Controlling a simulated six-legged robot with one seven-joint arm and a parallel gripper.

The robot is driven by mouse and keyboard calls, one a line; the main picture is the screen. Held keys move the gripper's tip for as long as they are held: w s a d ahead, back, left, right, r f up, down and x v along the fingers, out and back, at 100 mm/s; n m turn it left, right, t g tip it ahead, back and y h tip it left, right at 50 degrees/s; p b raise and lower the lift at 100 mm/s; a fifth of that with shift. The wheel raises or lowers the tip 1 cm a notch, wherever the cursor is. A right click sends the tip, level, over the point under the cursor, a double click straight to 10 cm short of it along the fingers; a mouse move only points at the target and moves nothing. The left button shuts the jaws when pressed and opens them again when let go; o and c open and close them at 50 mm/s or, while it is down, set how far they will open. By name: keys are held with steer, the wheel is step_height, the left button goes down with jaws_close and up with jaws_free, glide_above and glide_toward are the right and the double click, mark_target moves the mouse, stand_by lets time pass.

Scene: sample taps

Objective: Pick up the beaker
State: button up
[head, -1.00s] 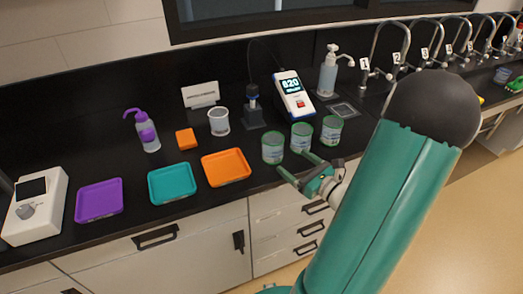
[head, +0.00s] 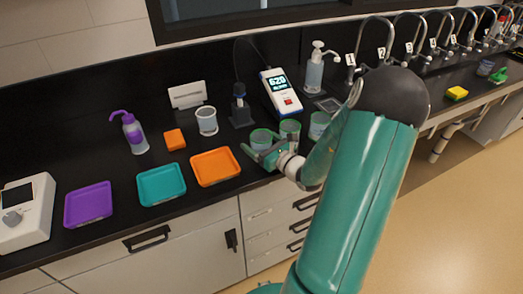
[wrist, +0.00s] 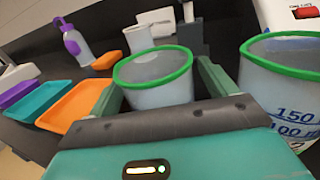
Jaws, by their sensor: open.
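Three clear green-rimmed beakers stand in a row at the counter's front: a left one (head: 261,137), a middle one (head: 290,127) and a right one (head: 319,122). My gripper (head: 266,148) is open at the left beaker, with its fingers on either side of it. In the wrist view this beaker (wrist: 156,88) stands upright between the two green fingers, its lower part hidden by my gripper. I cannot tell whether a finger touches it. A neighbouring beaker (wrist: 285,88) with volume marks stands close to the right of the right finger.
Left along the counter are an orange tray (head: 215,168), a teal tray (head: 161,186) and a purple tray (head: 88,205). Behind are a wash bottle (head: 134,135), an orange block (head: 174,139), a white-rimmed beaker (head: 207,122) and a meter (head: 280,93). Taps line the right.

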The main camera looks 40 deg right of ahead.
steer(key=shift+w, duration=0.65)
steer(key=shift+c, duration=0.4)
steer(key=c, duration=1)
steer(key=shift+c, duration=0.2)
steer(key=shift+r, duration=0.2)
